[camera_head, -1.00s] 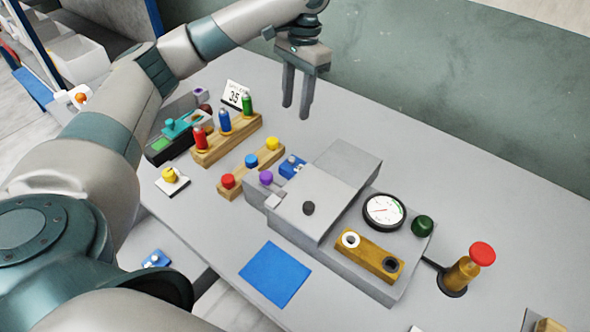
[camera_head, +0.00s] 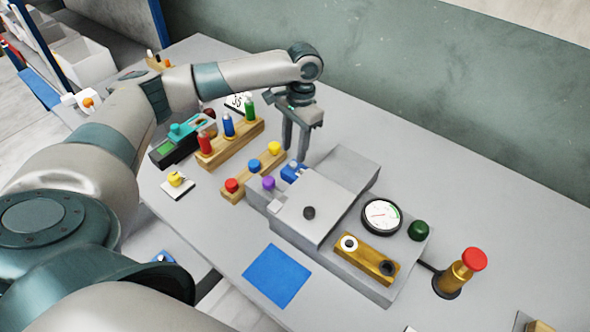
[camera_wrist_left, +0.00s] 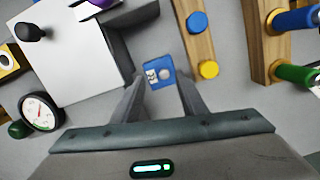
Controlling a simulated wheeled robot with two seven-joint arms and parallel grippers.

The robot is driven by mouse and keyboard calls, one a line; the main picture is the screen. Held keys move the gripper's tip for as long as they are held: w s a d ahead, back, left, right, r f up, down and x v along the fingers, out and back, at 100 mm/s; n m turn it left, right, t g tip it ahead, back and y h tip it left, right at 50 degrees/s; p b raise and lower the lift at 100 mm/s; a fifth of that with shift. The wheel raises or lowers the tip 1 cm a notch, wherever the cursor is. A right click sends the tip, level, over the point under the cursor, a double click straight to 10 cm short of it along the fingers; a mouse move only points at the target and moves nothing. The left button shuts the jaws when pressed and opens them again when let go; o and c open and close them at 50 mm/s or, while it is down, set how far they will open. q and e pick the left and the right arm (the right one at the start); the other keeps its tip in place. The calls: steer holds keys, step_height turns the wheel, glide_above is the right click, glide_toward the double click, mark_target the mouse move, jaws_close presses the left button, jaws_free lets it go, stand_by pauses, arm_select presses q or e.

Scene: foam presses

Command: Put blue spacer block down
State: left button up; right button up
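A small blue block (camera_head: 292,171) with a pale printed label sits close beside the grey press (camera_head: 325,195), at its back-left side. It also shows in the left wrist view (camera_wrist_left: 158,72), just past the tips of my left gripper (camera_wrist_left: 161,82), with the fingers apart on either side. In the head view my left gripper (camera_head: 294,153) points down, just above and behind this block. I cannot tell whether the fingers touch it. Another blue block (camera_head: 163,257) lies at the lower left, partly hidden by my arm. My right gripper is not in view.
A wooden strip (camera_head: 253,173) with red, blue and yellow knobs and a rack (camera_head: 230,143) of coloured bottles stand left of the press. A flat blue square (camera_head: 276,275) lies in front. A gauge (camera_head: 381,216) and red-topped plunger (camera_head: 462,272) are right. The table's back right is clear.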

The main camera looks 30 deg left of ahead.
mark_target(293, 163)
arm_select(q)
steer(key=shift+f, duration=0.2)
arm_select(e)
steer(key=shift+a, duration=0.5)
